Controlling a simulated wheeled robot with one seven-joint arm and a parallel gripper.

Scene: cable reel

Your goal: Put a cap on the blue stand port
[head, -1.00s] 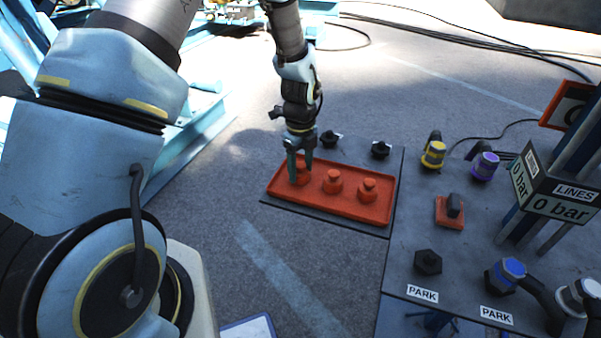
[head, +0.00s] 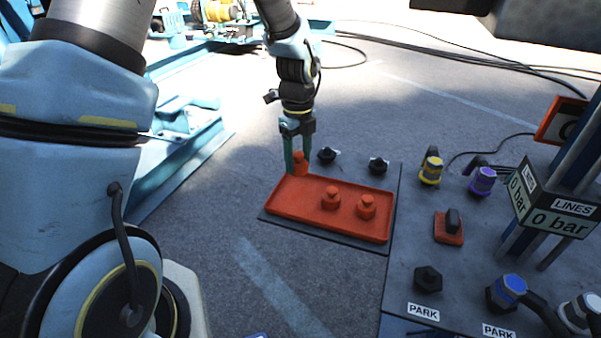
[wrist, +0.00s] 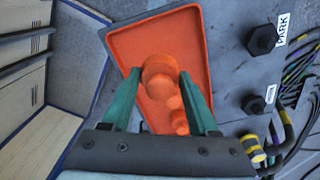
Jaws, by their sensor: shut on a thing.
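My gripper (head: 299,163) is shut on an orange cap (head: 299,168) at the left end of the orange tray (head: 284,199). The held cap appears raised to about the tray's far rim. The wrist view shows the cap (wrist: 160,70) between my two green fingers, over the tray (wrist: 130,45). Two more orange caps, a middle one (head: 331,198) and a right one (head: 367,207), stand in the tray. A blue-topped fitting (head: 508,288) with a dark hose is on the panel at the lower right, by a PARK label. I cannot tell whether it is the blue stand port.
Two black fittings (head: 327,155) (head: 378,165) stand behind the tray. The panel at right holds a yellow fitting (head: 431,170), a purple fitting (head: 483,180), an orange-based block (head: 449,226) and a black hex fitting (head: 428,279). A LINES gauge box (head: 555,205) rises at the right edge.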

